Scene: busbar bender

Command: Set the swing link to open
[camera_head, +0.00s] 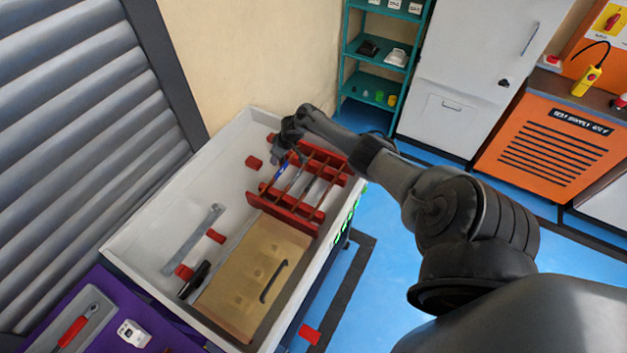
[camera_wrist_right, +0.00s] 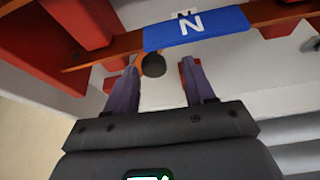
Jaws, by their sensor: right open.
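A copper-coloured bar (camera_wrist_right: 112,59) with a blue label (camera_wrist_right: 190,30) marked N runs across the top of the right wrist view. I cannot tell for certain whether this bar is the swing link. A black round knob (camera_wrist_right: 153,65) sits below the label. My right gripper (camera_wrist_right: 160,75) is open, with its fingertips on either side of the knob and nothing clamped. In the head view, my right gripper (camera_head: 285,155) is over the far end of a red-framed busbar assembly (camera_head: 285,208) and hides part of it. The blue label (camera_head: 281,171) shows there too. My left gripper is not in view.
The assembly sits in a white tray (camera_head: 128,232). Also in it are a tan panel (camera_head: 245,275) with a black handle (camera_head: 273,281), a grey metal bar (camera_head: 190,242) and several red blocks. A purple surface (camera_head: 118,290) with tools adjoins the tray's near left.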

